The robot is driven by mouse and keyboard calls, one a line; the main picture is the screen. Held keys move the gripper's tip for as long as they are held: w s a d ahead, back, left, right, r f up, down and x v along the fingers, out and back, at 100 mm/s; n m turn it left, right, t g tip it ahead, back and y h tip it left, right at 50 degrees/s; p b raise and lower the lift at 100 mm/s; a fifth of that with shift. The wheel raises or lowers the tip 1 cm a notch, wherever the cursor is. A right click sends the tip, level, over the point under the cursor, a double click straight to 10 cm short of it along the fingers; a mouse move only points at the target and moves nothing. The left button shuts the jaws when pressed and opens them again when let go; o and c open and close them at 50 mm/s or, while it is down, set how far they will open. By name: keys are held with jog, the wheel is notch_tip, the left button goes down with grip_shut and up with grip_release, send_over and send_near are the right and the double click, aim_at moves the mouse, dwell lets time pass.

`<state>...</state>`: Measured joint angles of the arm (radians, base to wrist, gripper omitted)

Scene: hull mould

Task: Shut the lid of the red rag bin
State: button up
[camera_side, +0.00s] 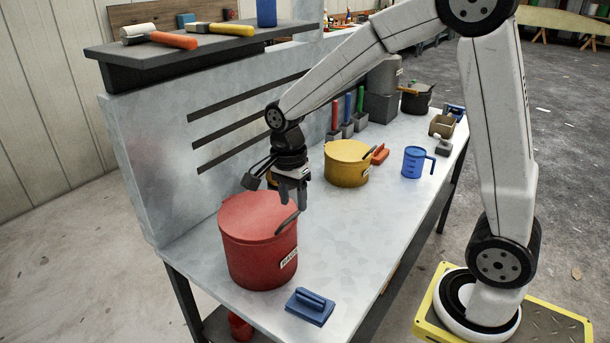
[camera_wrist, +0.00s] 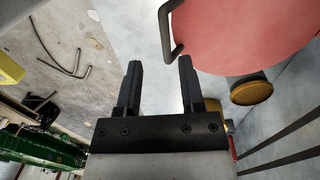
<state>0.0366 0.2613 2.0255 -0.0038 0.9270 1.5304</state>
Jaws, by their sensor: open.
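The red rag bin (camera_side: 258,258) stands at the near end of the metal bench, with a white label on its front. Its red lid (camera_side: 256,213) lies over the top and looks flat on the rim; I see no clear gap. A dark bar handle (camera_side: 288,223) is at the lid's right side. My gripper (camera_side: 292,203) points down above the lid's right edge, close to the handle. In the wrist view the gripper (camera_wrist: 160,75) is open and empty, the lid (camera_wrist: 240,35) fills the upper right, and the handle (camera_wrist: 164,30) is just beyond the fingers.
A blue float (camera_side: 310,306) lies in front of the bin. A yellow lidded bin (camera_side: 347,163), an orange-red block (camera_side: 380,154) and a blue jug (camera_side: 413,161) stand farther along the bench. A slotted metal wall with a shelf (camera_side: 200,45) rises at the left.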

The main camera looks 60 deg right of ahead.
jog(key=shift+w+r, duration=0.1)
jog(key=shift+r, duration=2)
jog(key=shift+f, duration=0.1)
jog(key=s+f+n+t, duration=0.1)
jog(key=s+f+n, duration=0.3)
jog(key=n, duration=0.5)
jog(key=s+a+f+n+t, duration=0.1)
jog(key=s+f+n, duration=0.3)
jog(key=n, duration=0.5)
jog(key=shift+s+a+f+t, duration=0.2)
jog(key=shift+s+f+t, duration=0.05)
jog(key=shift+s+t, duration=0.5)
